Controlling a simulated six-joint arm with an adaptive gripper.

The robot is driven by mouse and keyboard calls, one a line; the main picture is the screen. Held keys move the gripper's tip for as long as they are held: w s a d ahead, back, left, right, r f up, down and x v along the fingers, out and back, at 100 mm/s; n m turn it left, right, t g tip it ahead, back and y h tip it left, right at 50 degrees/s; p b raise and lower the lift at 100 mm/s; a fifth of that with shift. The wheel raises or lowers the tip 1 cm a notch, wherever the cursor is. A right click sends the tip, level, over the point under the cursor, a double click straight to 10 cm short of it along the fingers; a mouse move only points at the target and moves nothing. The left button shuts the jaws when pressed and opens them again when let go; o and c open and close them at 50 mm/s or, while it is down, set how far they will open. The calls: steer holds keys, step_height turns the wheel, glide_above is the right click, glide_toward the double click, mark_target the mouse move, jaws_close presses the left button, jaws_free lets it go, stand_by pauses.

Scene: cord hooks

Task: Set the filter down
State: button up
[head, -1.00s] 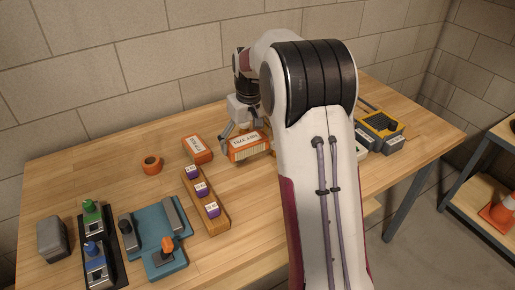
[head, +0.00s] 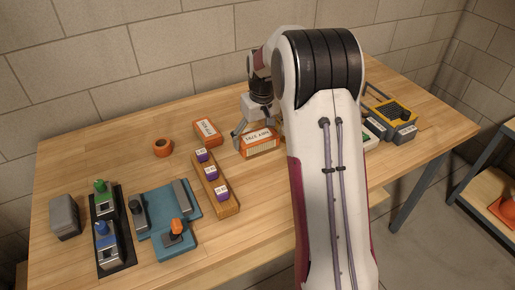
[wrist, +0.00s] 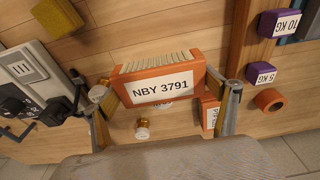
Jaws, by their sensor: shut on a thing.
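The filter (head: 259,146) has an orange frame, pale pleats and a white label; in the wrist view it (wrist: 162,84) reads "NBY 3791". My gripper (head: 256,132) is shut on it; in the wrist view the fingers (wrist: 165,98) flank its two ends. The filter is low over the bench, right of the purple-weight rack; I cannot tell whether its underside touches the wood. A second orange box (head: 207,132) with a white label lies on the bench just left of it.
The wooden bench (head: 120,160) has a rack (head: 229,208) with purple weights in front of the filter. A yellow-topped grey device (head: 389,112) stands right. My arm hides part of the bench.

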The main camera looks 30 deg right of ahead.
mark_target(257, 157)
steer(key=shift+f, duration=0.1)
steer(key=shift+f, duration=2.45)
steer(key=shift+f, duration=0.1)
steer(key=o, duration=1.1)
steer(key=r, duration=0.4)
steer(key=s+r, duration=0.1)
steer(key=r, duration=0.1)
steer(key=shift+r, duration=0.35)
steer(key=shift+s+r, duration=0.1)
steer(key=shift+r, duration=0.35)
steer(key=shift+r, duration=0.1)
